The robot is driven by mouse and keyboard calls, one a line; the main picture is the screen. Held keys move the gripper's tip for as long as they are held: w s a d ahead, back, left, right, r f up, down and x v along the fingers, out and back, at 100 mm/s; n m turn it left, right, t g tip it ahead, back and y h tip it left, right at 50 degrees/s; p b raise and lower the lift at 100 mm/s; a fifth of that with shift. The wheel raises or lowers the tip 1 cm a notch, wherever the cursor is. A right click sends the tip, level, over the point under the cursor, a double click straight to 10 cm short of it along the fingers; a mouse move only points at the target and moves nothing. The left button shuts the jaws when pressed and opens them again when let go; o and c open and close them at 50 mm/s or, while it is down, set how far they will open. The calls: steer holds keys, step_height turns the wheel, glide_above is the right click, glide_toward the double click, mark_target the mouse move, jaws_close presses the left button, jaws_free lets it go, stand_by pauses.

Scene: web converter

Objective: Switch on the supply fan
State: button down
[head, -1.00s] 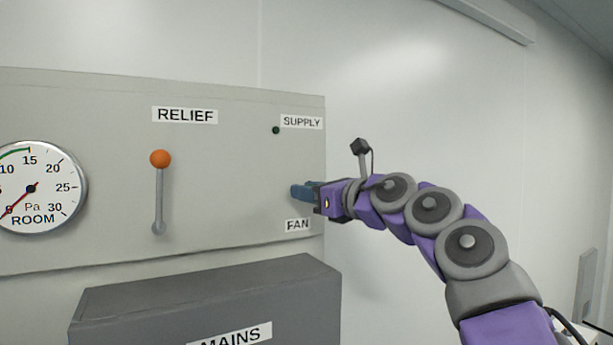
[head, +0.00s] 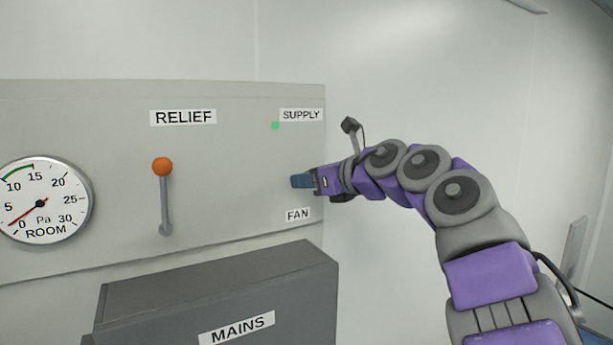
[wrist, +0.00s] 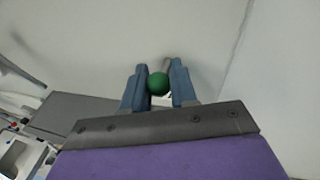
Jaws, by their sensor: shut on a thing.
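The supply fan switch shows in the wrist view as a lever with a green ball knob (wrist: 158,84), between the two blue fingers of my gripper (wrist: 158,88). In the head view my gripper (head: 300,181) is at the panel's right side, shut on the knob and hiding it. The FAN label (head: 298,215) is just below the gripper. The SUPPLY label (head: 301,115) is above it, and the small indicator lamp (head: 275,126) beside that label is lit bright green.
The grey panel (head: 240,210) also carries the RELIEF lever with an orange knob (head: 162,167), standing upright, and the ROOM pressure gauge (head: 42,200), its needle low on the scale. A dark grey MAINS box (head: 225,285) juts out below. Bare wall is to the right.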

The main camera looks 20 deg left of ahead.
steer(key=c, duration=0.9)
jaws_free()
steer(key=shift+w+d, duration=0.1)
steer(key=shift+s+d+b, duration=0.2)
steer(key=shift+d+b, duration=0.1)
steer(key=shift+d, duration=0.05)
steer(key=b+v, duration=0.4)
steer(key=v, duration=1.2)
steer(key=shift+d+b, duration=0.3)
steer(key=shift+b, duration=0.1)
steer(key=shift+w+r, duration=0.1)
steer(key=shift+r, duration=0.05)
